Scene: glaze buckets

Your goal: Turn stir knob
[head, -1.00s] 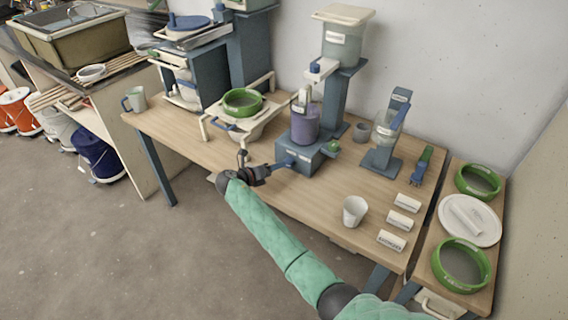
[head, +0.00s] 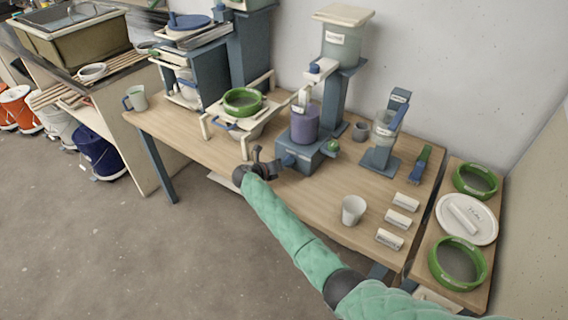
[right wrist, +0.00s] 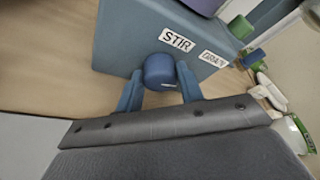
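The blue stir knob (right wrist: 160,71) sticks out of the blue-grey mixer base (right wrist: 125,40) below a white "STIR" label (right wrist: 176,40) in the right wrist view. My right gripper (right wrist: 160,80) has one blue finger on each side of the knob, with the knob between them. The fingers look slightly apart from it; contact is not clear. In the head view my right gripper (head: 279,163) is at the front left of the mixer base (head: 306,153) and hides the knob. A purple container (head: 304,123) stands on the base. My left gripper is not in view.
A white "DRAIN" label (right wrist: 213,59) is right of the stir label, with a green knob (head: 333,146) on that side. A frame with a green-rimmed sieve (head: 242,101) stands left.

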